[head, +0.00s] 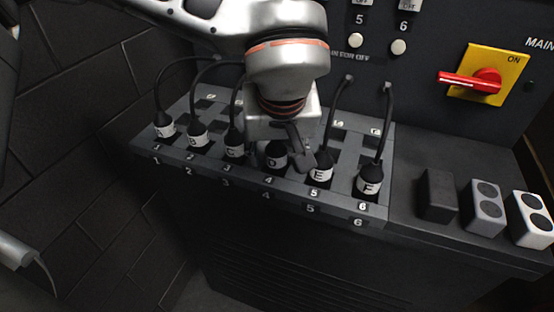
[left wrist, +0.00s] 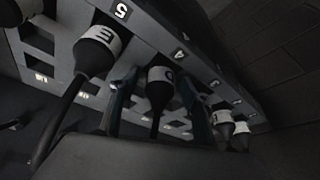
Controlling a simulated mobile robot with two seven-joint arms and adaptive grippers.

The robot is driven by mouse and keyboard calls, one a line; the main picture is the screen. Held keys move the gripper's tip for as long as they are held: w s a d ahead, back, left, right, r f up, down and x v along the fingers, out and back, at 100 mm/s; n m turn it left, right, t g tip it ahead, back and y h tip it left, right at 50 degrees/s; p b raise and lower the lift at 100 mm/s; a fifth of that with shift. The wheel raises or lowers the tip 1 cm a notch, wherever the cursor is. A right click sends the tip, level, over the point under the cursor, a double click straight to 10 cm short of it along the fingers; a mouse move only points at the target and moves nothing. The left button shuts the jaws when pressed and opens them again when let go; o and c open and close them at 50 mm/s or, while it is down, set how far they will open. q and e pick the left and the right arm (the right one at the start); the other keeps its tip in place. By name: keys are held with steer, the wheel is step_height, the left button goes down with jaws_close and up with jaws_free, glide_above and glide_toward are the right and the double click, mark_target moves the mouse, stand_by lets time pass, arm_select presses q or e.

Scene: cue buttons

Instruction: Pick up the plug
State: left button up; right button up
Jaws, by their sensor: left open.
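Black plugs with white lettered bands stand in a row in a grey numbered rack (head: 300,194), each with a black cable. Plug D (head: 276,161), at slot 4, is partly hidden by my left gripper (head: 283,152) in the head view. In the left wrist view, plug D (left wrist: 160,88) lies between the two spread fingers of my left gripper (left wrist: 157,84). The fingers are open, one on each side; I cannot tell if either touches it. Plug E (head: 321,172) is close beside one finger and also shows in the left wrist view (left wrist: 97,50). My right gripper is out of view.
Plug C (head: 234,146) and plug F (head: 369,181) stand nearby in the rack. A red switch (head: 474,81) on a yellow plate is on the panel behind. Several small blocks, including a grey one (head: 485,213), sit on the ledge at right.

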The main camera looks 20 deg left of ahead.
arm_select(q)
steer(key=shift+r, duration=0.15)
steer(key=shift+c, duration=1.2)
steer(key=c, duration=1)
step_height(320, 180, up, 12)
steer(key=shift+f+p, duration=0.25)
steer(key=shift+p, duration=0.95)
step_height(320, 180, up, 8)
steer(key=p, duration=0.1)
steer(key=shift+r+p, duration=0.25)
steer(key=shift+p, duration=0.1)
